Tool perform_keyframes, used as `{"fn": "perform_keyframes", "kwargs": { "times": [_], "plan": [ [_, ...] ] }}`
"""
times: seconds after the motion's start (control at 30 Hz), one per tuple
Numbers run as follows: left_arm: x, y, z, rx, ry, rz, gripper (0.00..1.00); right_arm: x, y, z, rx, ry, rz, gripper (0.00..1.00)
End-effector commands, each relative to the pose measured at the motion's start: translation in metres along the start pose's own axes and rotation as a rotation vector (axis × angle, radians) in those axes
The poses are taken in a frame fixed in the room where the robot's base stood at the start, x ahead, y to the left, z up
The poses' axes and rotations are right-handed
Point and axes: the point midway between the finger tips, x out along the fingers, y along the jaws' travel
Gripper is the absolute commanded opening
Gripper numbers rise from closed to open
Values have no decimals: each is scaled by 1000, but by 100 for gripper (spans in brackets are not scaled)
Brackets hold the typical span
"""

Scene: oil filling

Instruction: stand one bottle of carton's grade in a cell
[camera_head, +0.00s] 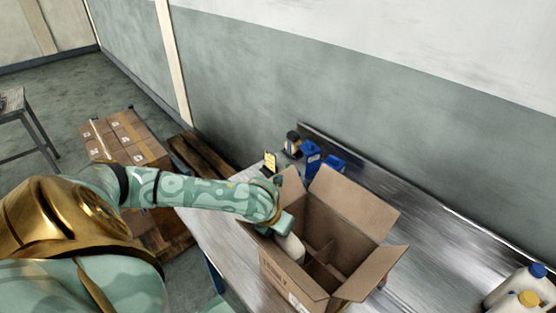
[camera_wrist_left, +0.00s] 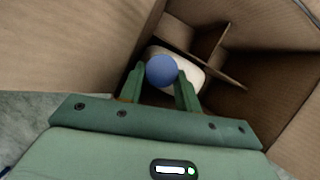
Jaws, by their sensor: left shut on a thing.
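An open cardboard carton (camera_head: 345,225) with raised flaps stands on the metal bench. Inside it are crossed cardboard dividers (camera_wrist_left: 205,45) that form cells. My left gripper (camera_wrist_left: 160,85) reaches into the carton from the left and is shut on a white bottle (camera_wrist_left: 190,78) with a blue cap (camera_wrist_left: 161,70). In the head view the white bottle (camera_head: 291,247) is inside the carton at its left side, below my gripper (camera_head: 282,226). The bottle's base is hidden, so I cannot tell whether it touches the carton floor. My right gripper is not in view.
Blue containers (camera_head: 312,157), a dark one (camera_head: 292,143) and a yellow sign (camera_head: 270,162) stand behind the carton. The metal bench (camera_head: 450,255) is clear between. Closed boxes (camera_head: 125,138) are stacked at left.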

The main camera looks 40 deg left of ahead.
Motion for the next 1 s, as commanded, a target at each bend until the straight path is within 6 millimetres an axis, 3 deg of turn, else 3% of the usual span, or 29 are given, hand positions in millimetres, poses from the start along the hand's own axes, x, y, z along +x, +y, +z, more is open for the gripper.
{"fn": "perform_keyframes", "kwargs": {
  "times": [0.4,0.43,0.5,0.83,1.0],
  "plan": [
    [9,0,-3,-1,-4,-2,0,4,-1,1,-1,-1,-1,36],
    [9,0,-2,-1,-4,-2,39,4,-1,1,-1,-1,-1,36],
    [9,0,-3,-1,-3,-2,58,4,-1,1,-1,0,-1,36],
    [6,1,-5,2,2,3,59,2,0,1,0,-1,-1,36],
    [-23,2,-3,4,-1,4,59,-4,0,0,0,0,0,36]
  ]
}}
